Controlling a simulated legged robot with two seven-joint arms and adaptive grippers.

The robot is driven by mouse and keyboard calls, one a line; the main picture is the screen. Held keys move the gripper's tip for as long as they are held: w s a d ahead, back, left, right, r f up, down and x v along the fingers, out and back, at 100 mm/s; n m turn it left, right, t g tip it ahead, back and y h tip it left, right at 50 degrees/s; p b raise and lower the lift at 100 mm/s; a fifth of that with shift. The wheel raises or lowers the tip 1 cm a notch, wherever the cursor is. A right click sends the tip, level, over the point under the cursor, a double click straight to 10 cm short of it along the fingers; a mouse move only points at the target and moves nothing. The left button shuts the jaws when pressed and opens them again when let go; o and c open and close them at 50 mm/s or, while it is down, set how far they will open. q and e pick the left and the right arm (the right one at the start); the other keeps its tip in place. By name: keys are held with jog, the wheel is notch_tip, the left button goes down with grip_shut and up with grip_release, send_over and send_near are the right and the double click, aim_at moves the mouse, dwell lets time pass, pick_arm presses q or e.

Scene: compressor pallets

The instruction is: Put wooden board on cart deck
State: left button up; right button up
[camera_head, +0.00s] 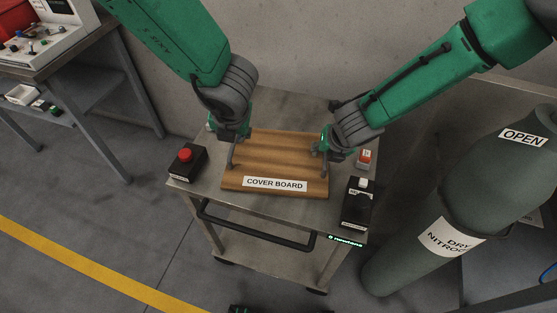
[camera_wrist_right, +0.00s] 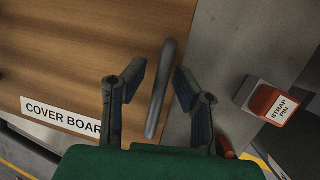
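The wooden board (camera_head: 270,157), labelled COVER BOARD, lies flat on the grey metal cart deck (camera_head: 286,104); it also shows in the right wrist view (camera_wrist_right: 90,60). A grey bar handle (camera_wrist_right: 161,90) runs along its right end. My right gripper (camera_head: 320,153) is at that end. In the right wrist view my right gripper (camera_wrist_right: 160,75) is open, with one finger on each side of the handle and gaps between. My left gripper (camera_head: 232,150) is at the board's left end. Its fingers are too small and hidden to tell whether they grip the left handle.
A red-button box (camera_head: 187,161) stands at the deck's left edge. A strap pin block (camera_head: 365,158) and a black device (camera_head: 358,202) stand on the right. A large gas cylinder (camera_head: 410,240) is right of the cart. A workbench (camera_head: 70,50) is far left.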

jog(key=v, duration=1.1)
jog(key=shift+r, duration=0.25)
jog(key=shift+d, duration=0.1)
